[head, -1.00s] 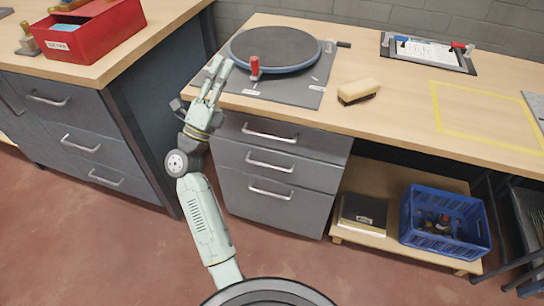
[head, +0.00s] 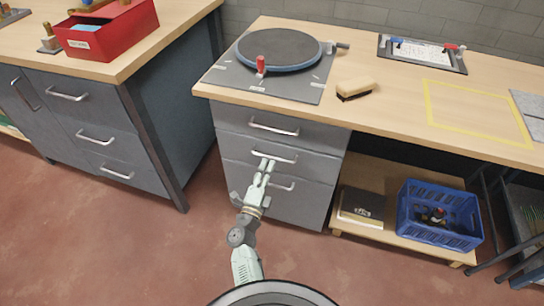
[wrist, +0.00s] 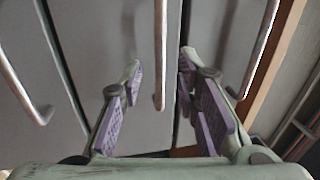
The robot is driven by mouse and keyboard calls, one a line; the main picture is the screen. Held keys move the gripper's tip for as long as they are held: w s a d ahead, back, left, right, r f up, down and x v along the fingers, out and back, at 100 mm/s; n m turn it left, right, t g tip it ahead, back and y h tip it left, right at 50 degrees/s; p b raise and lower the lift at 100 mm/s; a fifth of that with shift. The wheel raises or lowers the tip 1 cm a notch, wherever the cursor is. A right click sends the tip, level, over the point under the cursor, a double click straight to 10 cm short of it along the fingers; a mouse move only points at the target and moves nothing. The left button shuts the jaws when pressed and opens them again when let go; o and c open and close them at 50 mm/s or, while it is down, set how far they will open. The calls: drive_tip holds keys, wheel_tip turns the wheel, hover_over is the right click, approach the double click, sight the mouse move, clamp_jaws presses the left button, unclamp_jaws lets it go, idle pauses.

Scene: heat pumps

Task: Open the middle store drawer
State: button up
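The middle drawer (head: 232,149) is the second of three grey drawers in the unit under the turntable bench. It looks shut, and its silver bar handle (head: 287,159) runs across its front. My gripper (head: 267,162) is in front of this drawer, its fingertips at the handle. In the wrist view, my gripper (wrist: 160,72) is open, and the middle handle (wrist: 160,45) shows between its two purple-padded fingers, with a gap on both sides. I cannot tell whether the fingertips reach past the bar.
The top drawer handle (head: 273,129) is just above and the bottom drawer handle (head: 284,186) just below. Another drawer cabinet (head: 95,135) stands left. A low shelf with a blue crate (head: 438,215) is at right. The red floor (head: 130,250) in front is clear.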

sight(272, 158)
drive_tip(key=x, duration=0.5)
clamp_jaws()
idle(0.3)
idle(0.4)
